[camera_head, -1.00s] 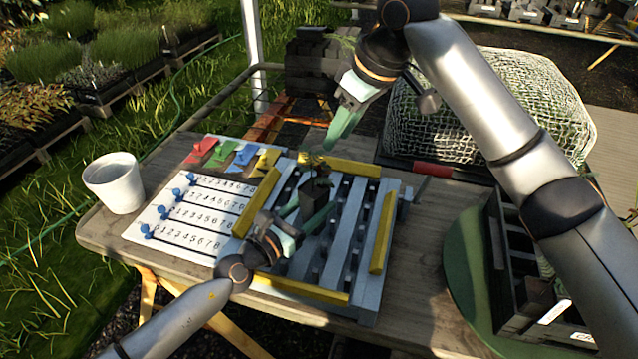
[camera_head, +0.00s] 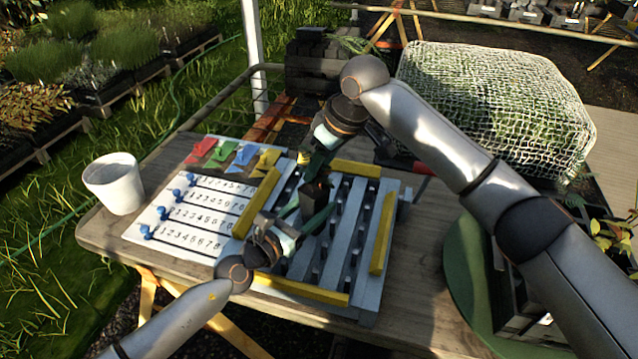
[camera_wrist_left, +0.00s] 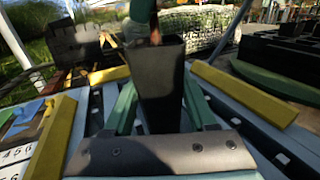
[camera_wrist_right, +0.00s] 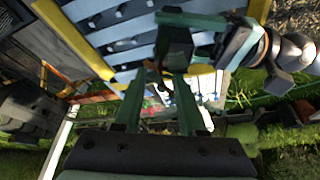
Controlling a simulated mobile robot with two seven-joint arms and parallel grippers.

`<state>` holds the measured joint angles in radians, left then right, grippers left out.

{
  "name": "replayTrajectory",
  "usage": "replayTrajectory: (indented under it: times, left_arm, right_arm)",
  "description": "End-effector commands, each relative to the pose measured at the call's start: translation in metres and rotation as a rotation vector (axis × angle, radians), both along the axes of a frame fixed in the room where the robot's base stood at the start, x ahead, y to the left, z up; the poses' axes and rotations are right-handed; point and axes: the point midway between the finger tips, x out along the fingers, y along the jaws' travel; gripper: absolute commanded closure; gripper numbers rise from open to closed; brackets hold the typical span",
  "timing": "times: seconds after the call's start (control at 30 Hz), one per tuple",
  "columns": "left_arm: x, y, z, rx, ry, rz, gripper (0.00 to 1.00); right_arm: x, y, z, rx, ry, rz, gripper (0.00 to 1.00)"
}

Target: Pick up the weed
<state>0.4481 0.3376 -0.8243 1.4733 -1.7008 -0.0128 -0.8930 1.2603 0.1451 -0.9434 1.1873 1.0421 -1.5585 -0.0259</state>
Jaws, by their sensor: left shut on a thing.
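A small dark square pot (camera_head: 318,194) is held upright over the slatted board. It also shows in the left wrist view (camera_wrist_left: 158,85) and the right wrist view (camera_wrist_right: 178,46). My left gripper (camera_head: 306,214) is shut on the pot, one green finger on each side. My right gripper (camera_head: 316,172) points down just above the pot's mouth. Its fingers look apart in the right wrist view (camera_wrist_right: 160,85), with something small and brownish between them. A bit of yellowish leaf (camera_head: 303,158) shows beside them. The fingers mostly hide the plant, so I cannot tell weed from seedling.
The slatted board (camera_head: 365,300) with yellow bars lies on the wooden table (camera_head: 420,335). A numbered board (camera_head: 205,215) with blue pegs and coloured tags is at left, near a white cup (camera_head: 115,183). A netted crate (camera_head: 500,110) and dark tray (camera_head: 515,300) stand at right.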

Motion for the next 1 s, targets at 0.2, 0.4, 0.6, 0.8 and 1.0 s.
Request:
replayTrajectory:
  times: [0.2,0.4,0.6,0.8,1.0]
  left_arm:
    - [-0.0001,0.0001,-0.0004,0.001,0.001,0.0,1.0]
    - [-0.0001,0.0001,-0.0004,0.001,0.001,0.0,1.0]
    - [-0.0001,0.0001,-0.0004,0.001,0.001,0.0,1.0]
    - [-0.0001,0.0001,-0.0004,0.001,0.001,0.0,1.0]
    - [-0.0001,0.0001,-0.0004,0.001,0.001,0.0,1.0]
  right_arm:
    - [-0.0002,-0.0001,0.0,-0.001,0.001,0.0,0.72]
    - [-0.0003,-0.0003,0.0002,-0.001,0.001,0.0,0.95]
    - [-0.0003,-0.0005,0.0002,-0.001,0.001,0.0,1.0]
    - [-0.0003,-0.0005,0.0002,-0.001,0.001,-0.001,1.0]
    - [-0.0002,-0.0005,0.0002,-0.001,0.001,0.0,1.0]
